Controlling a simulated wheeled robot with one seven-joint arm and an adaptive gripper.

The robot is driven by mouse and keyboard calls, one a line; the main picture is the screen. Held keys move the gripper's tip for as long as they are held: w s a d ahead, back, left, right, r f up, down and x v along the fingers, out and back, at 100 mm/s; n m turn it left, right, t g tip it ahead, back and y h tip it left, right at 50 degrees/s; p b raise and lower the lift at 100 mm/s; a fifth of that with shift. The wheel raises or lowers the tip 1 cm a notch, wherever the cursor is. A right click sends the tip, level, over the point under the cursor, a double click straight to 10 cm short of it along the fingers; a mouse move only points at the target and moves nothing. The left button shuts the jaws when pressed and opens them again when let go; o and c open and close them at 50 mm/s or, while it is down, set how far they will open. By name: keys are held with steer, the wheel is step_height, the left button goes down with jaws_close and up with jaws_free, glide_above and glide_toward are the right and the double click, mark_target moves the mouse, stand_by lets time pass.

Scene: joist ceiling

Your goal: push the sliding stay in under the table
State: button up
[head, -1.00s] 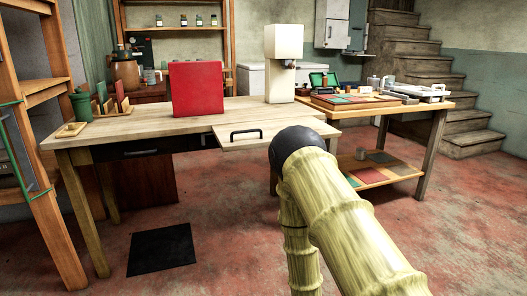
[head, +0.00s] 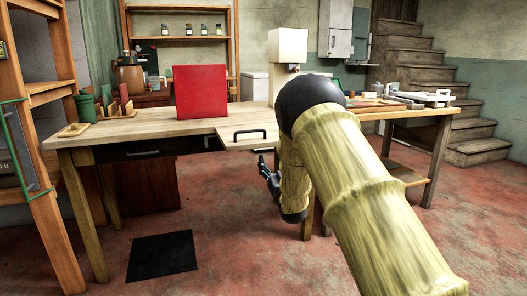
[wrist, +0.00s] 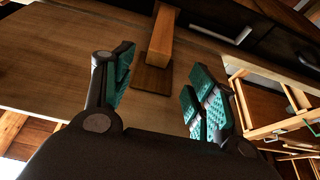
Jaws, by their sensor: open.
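A pale wooden leaf with a black handle (head: 250,134) juts from the front edge of the table (head: 115,130) in the head view. In the wrist view its underside (wrist: 60,65) fills the left and middle. A short wooden bar (wrist: 160,38), which looks like the stay, comes from the table side above and ends at a darker square pad (wrist: 152,82). My gripper (wrist: 157,75) is open and empty, its teal-padded fingers on either side of the bar's end. I cannot tell if they touch it. In the head view the stay is hidden and my gripper (head: 266,168) shows partly, below the leaf.
The drawer front (head: 140,153) is shut beside the leaf. A red panel (head: 201,92) and a white machine (head: 288,52) stand on the table. A second table (head: 432,122) stands right of my arm. A black mat (head: 162,257) lies on open floor.

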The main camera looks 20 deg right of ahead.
steer(key=b+x, duration=0.3)
steer(key=x, duration=0.6)
